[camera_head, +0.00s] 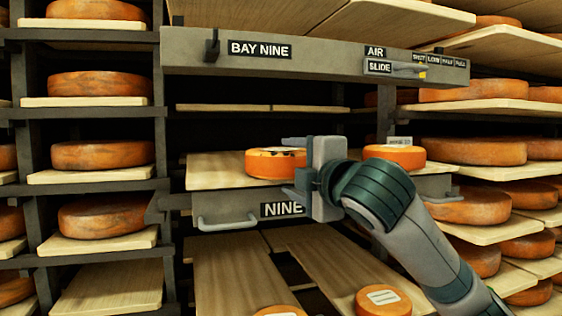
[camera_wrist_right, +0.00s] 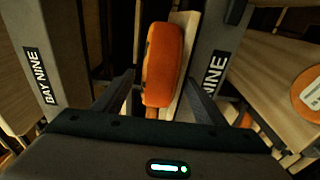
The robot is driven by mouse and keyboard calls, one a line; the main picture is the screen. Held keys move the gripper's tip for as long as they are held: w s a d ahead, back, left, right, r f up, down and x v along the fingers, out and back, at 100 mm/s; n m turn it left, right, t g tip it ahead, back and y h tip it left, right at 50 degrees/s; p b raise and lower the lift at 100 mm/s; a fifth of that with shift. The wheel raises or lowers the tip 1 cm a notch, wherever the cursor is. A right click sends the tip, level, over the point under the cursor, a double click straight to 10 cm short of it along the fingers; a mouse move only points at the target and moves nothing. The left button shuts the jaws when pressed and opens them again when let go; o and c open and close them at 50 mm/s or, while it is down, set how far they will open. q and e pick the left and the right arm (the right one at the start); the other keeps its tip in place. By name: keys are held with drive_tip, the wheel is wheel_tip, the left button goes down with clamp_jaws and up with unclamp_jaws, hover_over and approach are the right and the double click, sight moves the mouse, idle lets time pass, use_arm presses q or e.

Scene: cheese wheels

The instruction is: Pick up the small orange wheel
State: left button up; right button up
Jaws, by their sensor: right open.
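A small orange wheel (camera_head: 275,164) with dark marks on its side lies flat on the pale board of the drawer labelled NINE. My right gripper (camera_head: 292,168) reaches in from the right, open, at the wheel's right side, one finger above the other. In the right wrist view the orange wheel (camera_wrist_right: 163,65) stands on edge in the picture, ahead of and between the open fingers (camera_wrist_right: 159,80). I cannot tell whether a finger touches it. A second orange wheel (camera_head: 395,156) with a white label lies on the same drawer, right of my gripper. My left gripper is not in view.
A grey beam labelled BAY NINE (camera_head: 320,53) runs above the drawer, with a small lever near its right end. The drawer front (camera_head: 235,208) has a handle. More wheels (camera_head: 383,300) lie on boards below, and shelves of wheels stand on both sides.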

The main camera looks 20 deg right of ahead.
drive_tip(key=c, duration=1.5)
drive_tip(key=shift+r, duration=0.15)
clamp_jaws()
drive_tip(key=shift+r, duration=0.1)
drive_tip(key=shift+d+r+b, duration=0.1)
drive_tip(key=shift+r+b, duration=1.2)
drive_tip(key=shift+r, duration=0.55)
drive_tip(key=d+r+b, duration=0.5)
drive_tip(key=d+r, duration=0.2)
drive_tip(key=d, duration=0.4)
drive_tip(key=shift+d, duration=0.3)
drive_tip(key=shift+w, duration=0.1)
